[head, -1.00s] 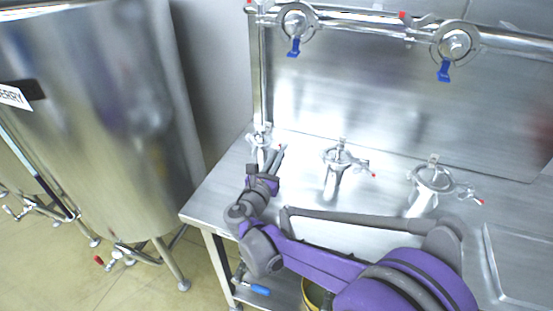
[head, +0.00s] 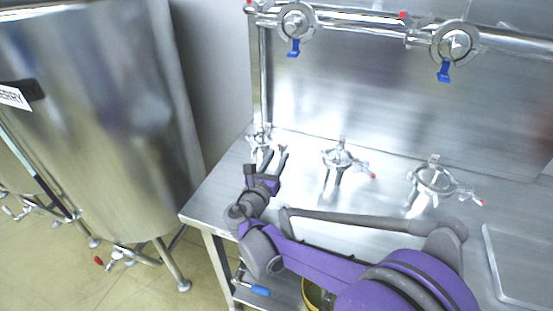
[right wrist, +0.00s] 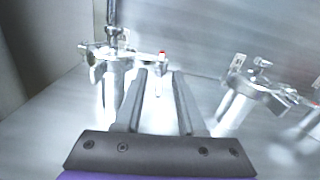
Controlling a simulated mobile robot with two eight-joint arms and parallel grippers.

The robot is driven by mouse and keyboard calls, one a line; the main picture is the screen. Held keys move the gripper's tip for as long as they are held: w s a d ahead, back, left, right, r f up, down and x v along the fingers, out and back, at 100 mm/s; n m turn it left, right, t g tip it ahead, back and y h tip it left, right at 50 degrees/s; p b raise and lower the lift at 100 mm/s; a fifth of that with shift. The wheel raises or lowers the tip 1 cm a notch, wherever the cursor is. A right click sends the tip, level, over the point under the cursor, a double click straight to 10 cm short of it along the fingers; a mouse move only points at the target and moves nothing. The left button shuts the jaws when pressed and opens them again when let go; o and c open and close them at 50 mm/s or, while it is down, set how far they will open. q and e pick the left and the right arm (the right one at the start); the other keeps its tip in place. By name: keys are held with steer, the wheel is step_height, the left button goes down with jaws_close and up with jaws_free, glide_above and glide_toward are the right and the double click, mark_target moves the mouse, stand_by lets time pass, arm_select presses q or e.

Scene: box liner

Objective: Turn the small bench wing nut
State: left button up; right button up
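Three steel clamps with fittings stand along the bench. The leftmost and smallest-looking clamp (head: 260,136) is just beyond my right gripper (head: 277,154). It also shows in the right wrist view (right wrist: 104,52), at upper left of the fingers, with a red-tipped lever (right wrist: 162,55) ahead of the gap. My right gripper is open, with a clear gap between its two fingers (right wrist: 160,74), and holds nothing. I cannot tell which part is the wing nut, nor whether a finger touches the fitting. My left gripper is not in view.
The middle clamp (head: 340,158) and right clamp (head: 433,178) stand to the right on the steel bench (head: 310,215). A pipe with blue-handled valves (head: 294,47) runs above. A large steel tank (head: 95,120) stands left of the bench.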

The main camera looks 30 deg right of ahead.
steer(key=shift+a, duration=0.15)
steer(key=v, duration=1)
steer(key=shift+s+a, duration=0.2)
